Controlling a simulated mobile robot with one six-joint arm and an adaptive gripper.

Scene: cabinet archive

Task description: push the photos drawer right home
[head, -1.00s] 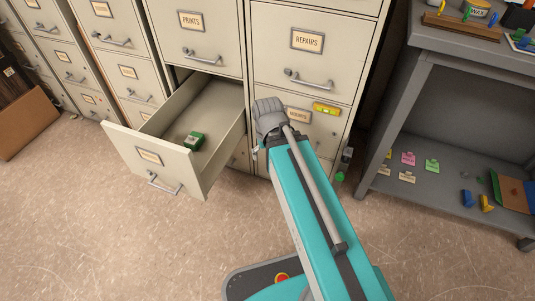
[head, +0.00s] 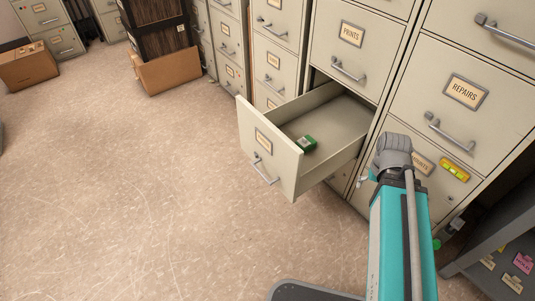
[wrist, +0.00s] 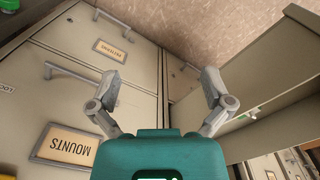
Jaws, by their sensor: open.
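One drawer (head: 268,150) under the PRINTS drawer stands pulled far out of its cabinet; its label is too small to read. A small green box (head: 307,145) lies inside it. My gripper is mostly hidden behind my wrist in the head view, just right of the open drawer and in front of the closed drawer with the yellow level. In the wrist view my gripper (wrist: 161,75) is open and empty, its fingers spread. The open drawer's side (wrist: 275,70) shows to the right of the fingers, apart from them as far as I can tell.
The closed REPAIRS drawer (head: 450,97) and PRINTS drawer (head: 350,42) are above. A closed MOUNTS drawer (wrist: 72,148) shows in the wrist view. A grey bench (head: 492,225) stands at right. Cardboard boxes (head: 167,72) lie far back. The floor in front of the drawer is clear.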

